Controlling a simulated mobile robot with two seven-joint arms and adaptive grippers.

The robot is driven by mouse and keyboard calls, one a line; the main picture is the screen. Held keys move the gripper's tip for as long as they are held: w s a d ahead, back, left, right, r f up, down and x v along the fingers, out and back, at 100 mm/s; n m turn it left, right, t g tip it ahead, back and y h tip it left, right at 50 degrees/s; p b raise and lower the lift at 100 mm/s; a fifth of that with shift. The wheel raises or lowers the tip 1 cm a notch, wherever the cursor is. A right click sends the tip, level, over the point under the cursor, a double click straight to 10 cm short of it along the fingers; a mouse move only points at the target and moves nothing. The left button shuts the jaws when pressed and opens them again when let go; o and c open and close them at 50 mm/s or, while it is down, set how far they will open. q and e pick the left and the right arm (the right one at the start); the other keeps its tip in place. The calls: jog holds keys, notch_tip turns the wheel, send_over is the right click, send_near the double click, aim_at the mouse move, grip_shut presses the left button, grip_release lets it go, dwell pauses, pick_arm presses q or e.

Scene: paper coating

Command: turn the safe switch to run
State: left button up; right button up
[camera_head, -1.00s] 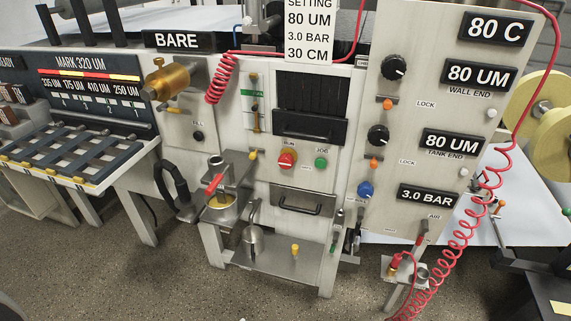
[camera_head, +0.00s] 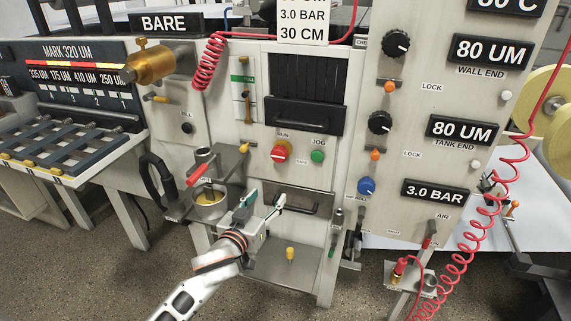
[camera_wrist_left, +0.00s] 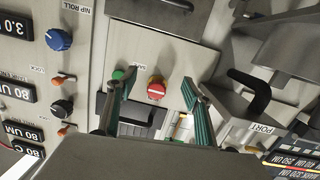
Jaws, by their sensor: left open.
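The safe switch is a red knob with a yellow base (camera_head: 281,152) on the white panel, with a RUN label above it and a SAFE label to its lower right. In the left wrist view the red knob (camera_wrist_left: 157,88) shows between my two fingers, with a pale mark across its face. My left gripper (camera_head: 262,198) is open and empty, below and in front of the switch in the head view, apart from it. In the left wrist view its fingers (camera_wrist_left: 152,95) spread on either side of the knob. My right gripper is not in view.
A green JOG button (camera_head: 318,156) sits right of the switch. A drawer handle (camera_head: 290,207) is below it and a dark slotted panel (camera_head: 304,115) above. Red coiled hose (camera_head: 490,215) hangs at right.

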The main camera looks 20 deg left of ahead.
pick_arm(q)
jog(key=n+t+b, duration=0.1)
jog(key=b, duration=0.1)
send_near(278, 157)
jog(key=w+f, duration=0.1)
jog(key=w, duration=0.2)
jog(key=shift+n+t+y, duration=0.3)
jog(key=shift+y, duration=0.1)
jog(key=w, duration=0.6)
jog(key=shift+w+d+r, duration=0.15)
jog(key=shift+w+d, duration=0.05)
jog(key=shift+d, duration=0.15)
jog(key=shift+w, duration=0.8)
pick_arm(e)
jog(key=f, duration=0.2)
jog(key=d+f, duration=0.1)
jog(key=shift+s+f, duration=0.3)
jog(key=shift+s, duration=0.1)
pick_arm(q)
jog(key=shift+r, duration=0.1)
jog(key=c, duration=1.1)
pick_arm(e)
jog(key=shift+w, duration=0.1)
